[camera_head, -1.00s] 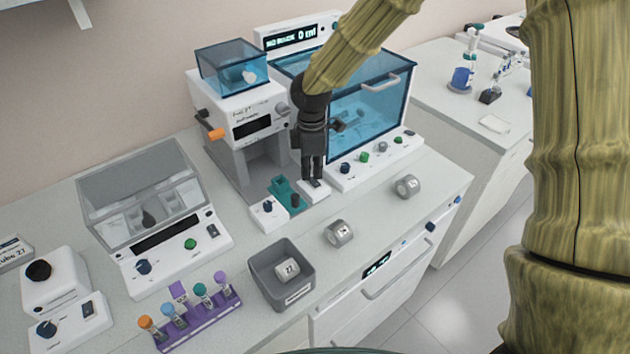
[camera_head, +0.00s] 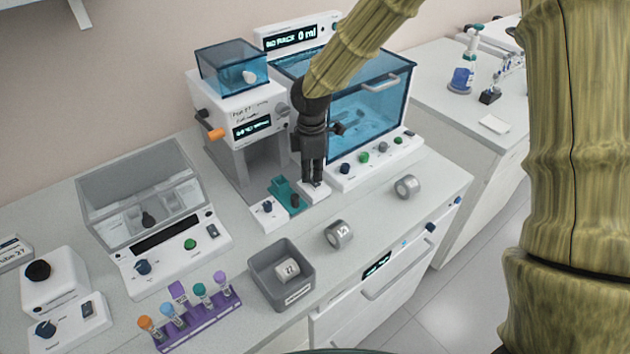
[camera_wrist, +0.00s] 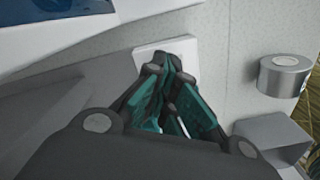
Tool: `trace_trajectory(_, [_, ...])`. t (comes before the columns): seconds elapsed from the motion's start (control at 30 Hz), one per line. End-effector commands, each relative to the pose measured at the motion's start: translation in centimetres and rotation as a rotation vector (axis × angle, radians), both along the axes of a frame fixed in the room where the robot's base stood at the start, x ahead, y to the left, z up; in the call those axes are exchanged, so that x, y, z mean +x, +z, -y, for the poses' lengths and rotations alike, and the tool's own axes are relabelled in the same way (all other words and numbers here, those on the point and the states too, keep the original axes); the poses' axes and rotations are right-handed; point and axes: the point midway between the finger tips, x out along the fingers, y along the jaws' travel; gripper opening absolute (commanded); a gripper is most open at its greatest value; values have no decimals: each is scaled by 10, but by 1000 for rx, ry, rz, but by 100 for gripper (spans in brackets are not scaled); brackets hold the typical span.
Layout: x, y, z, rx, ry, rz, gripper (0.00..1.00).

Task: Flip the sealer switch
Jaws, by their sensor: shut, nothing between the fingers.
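The sealer (camera_head: 240,115) is a white machine with a blue clear box on top, an orange knob and a small lit display (camera_head: 252,127). Its low base holds a teal slide (camera_head: 287,195) and, at the right, a white switch block (camera_head: 316,194). My gripper (camera_head: 312,184) points down at this block, with its fingertips at or just above its top. In the wrist view my gripper (camera_wrist: 173,62) has its teal-padded fingers together, empty, over a white plate (camera_wrist: 150,50). The fingers hide the switch itself, so I cannot tell its position.
A blue-windowed cabinet (camera_head: 370,105) stands close behind my gripper. A grey bin (camera_head: 283,278) and a purple tube rack (camera_head: 200,322) are at the front left. The bench between the rolls is clear.

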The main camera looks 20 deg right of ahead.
Motion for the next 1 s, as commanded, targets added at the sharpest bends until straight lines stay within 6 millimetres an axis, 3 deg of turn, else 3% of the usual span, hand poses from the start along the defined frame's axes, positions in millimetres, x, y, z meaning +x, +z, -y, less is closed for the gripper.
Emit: trace_trajectory(1.0, [0,60,0,0,-1,-1,0])
